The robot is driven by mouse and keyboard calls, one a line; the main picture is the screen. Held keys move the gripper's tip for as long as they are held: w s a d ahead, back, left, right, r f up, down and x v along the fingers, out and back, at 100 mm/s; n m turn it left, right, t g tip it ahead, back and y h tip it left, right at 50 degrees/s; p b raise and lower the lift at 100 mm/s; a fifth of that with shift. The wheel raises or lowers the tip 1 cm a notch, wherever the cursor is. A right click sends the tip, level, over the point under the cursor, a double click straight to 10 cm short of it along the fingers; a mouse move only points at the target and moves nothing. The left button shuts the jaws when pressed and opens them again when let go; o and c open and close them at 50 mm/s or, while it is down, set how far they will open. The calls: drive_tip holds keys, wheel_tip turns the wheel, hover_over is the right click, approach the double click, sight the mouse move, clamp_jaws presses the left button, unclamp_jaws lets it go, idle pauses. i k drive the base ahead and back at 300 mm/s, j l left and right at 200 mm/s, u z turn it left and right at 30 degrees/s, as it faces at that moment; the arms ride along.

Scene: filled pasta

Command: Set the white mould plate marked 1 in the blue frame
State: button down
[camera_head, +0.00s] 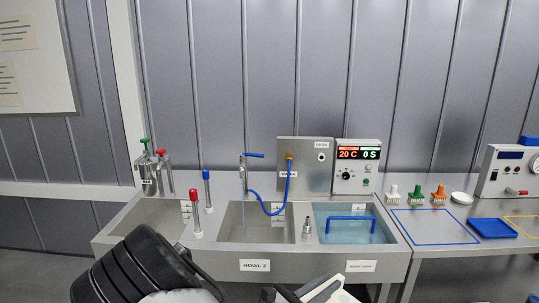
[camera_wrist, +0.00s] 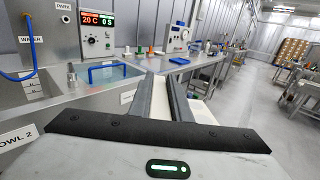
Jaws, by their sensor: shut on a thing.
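My gripper (camera_wrist: 156,80) fills the lower wrist view, its two dark fingers reaching forward, shut on a white plate (camera_wrist: 158,97) that shows as a strip between them. No number can be read on it. In the head view a white piece (camera_head: 325,288) shows at the bottom edge beside a dark finger, mostly cut off. The blue frame (camera_head: 447,244) is a thin blue rectangle on the steel table at the right of the head view. It looks empty, and my gripper is well to its left and nearer to me.
A sink unit (camera_head: 305,262) with several basins stands ahead; one basin holds water and a blue bar handle (camera_head: 350,218). Brushes with white, green and orange tops (camera_head: 416,194) stand behind the blue frame. A blue tray (camera_head: 492,229) lies to its right.

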sight(439, 231)
drive_tip(key=i+l+z, duration=0.2)
drive_tip(key=z, duration=0.15)
drive_tip(key=i+l+z, duration=0.15)
drive_tip(key=z, duration=0.25)
drive_tip(key=i+z, duration=0.45)
drive_tip(key=i, duration=0.85)
